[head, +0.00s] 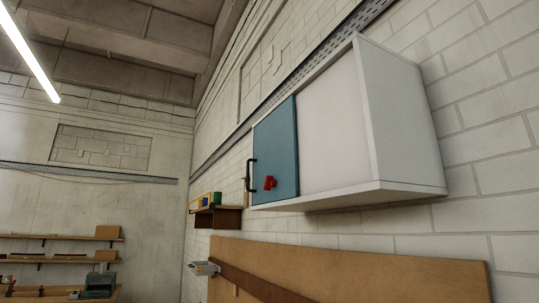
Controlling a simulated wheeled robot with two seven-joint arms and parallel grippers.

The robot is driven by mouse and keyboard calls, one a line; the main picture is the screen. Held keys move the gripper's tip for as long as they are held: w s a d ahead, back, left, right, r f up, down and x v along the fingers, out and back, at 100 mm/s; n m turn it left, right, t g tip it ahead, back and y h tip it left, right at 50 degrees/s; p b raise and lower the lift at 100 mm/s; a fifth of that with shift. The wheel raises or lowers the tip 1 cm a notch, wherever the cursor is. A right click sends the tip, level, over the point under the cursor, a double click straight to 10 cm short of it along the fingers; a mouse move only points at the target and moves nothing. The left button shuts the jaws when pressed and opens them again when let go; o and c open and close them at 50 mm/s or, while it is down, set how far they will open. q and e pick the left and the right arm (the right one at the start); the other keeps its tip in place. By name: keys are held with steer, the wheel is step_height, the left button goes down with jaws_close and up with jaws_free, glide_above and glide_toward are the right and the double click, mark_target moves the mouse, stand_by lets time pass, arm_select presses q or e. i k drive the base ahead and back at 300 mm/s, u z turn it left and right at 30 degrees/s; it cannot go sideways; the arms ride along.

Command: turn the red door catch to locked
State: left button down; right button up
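The red door catch (270,183) sits low on the front of a blue-green door panel (276,150). The panel covers the left part of a white wall cabinet (335,125). A dark bar handle (250,175) is at the panel's left edge. The catch is small in the picture, and I cannot tell which way it is turned. Neither of my grippers shows in the head view.
Below the cabinet a tan board (370,268) is on the brick wall. A small brown shelf (217,217) with colored items is left of the cabinet. Wooden shelves (70,258) and a grey-green machine (98,285) stand at the far left. The space before the cabinet looks clear.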

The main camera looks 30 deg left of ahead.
mark_target(270, 183)
steer(key=z, duration=2.7)
steer(key=k, duration=1.4)
steer(key=u, duration=2.45)
